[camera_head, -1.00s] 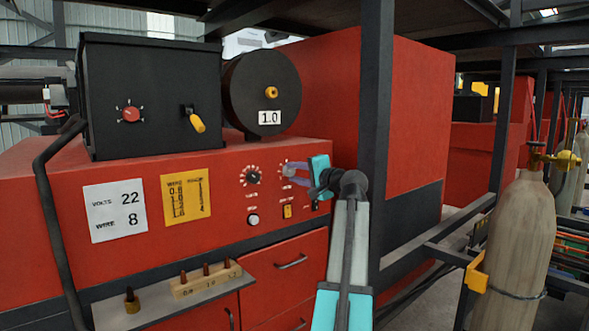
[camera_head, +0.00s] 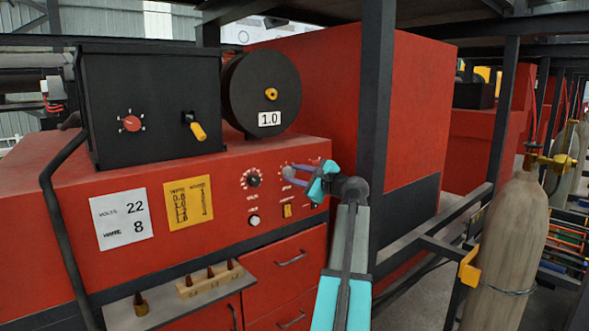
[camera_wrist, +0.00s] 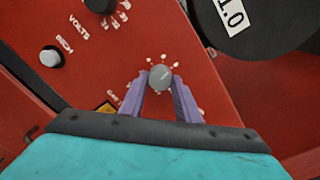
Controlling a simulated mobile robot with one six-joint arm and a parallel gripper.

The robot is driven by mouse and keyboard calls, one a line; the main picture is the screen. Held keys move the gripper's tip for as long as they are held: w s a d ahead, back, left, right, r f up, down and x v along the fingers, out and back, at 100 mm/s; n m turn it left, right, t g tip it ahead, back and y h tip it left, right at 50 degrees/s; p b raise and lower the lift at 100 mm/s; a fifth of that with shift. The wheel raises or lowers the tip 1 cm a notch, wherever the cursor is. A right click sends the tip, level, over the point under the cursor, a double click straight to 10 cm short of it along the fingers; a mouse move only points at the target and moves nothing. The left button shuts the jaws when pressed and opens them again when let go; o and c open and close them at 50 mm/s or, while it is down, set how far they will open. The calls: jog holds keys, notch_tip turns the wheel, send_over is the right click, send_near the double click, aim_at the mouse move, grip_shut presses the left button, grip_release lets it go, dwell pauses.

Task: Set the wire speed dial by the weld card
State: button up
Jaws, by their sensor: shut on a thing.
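The white weld card (camera_head: 122,218) on the red welder front reads volts 22, wire 8. The wire speed dial (camera_wrist: 160,76) is a grey round knob with white marks around it. My gripper (camera_wrist: 160,84) is shut on this dial, with one purple finger on each side of it. In the head view my gripper (camera_head: 291,174) reaches the panel from the right and covers much of the dial. I cannot read the dial's setting. The black volts dial (camera_head: 253,181) is left of it; its edge also shows in the wrist view (camera_wrist: 101,4).
A yellow chart (camera_head: 187,202) is beside the weld card. A pale button (camera_head: 254,220) and yellow switch (camera_head: 287,211) sit below the dials. The black wire spool (camera_head: 262,90), marked 1.0, is above. A dark post (camera_head: 375,120) stands close right of my arm.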

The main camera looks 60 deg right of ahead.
jog(key=shift+m+p, duration=0.75)
jog(key=shift+m, duration=0.35)
jog(key=o, duration=1)
jog(key=shift+o, duration=0.2)
jog(key=shift+b+v, duration=0.35)
jog(key=shift+v, duration=0.5)
jog(key=b+v, duration=0.4)
jog(key=v, duration=0.8)
jog(key=shift+s+f, duration=0.1)
jog(key=shift+f, duration=0.1)
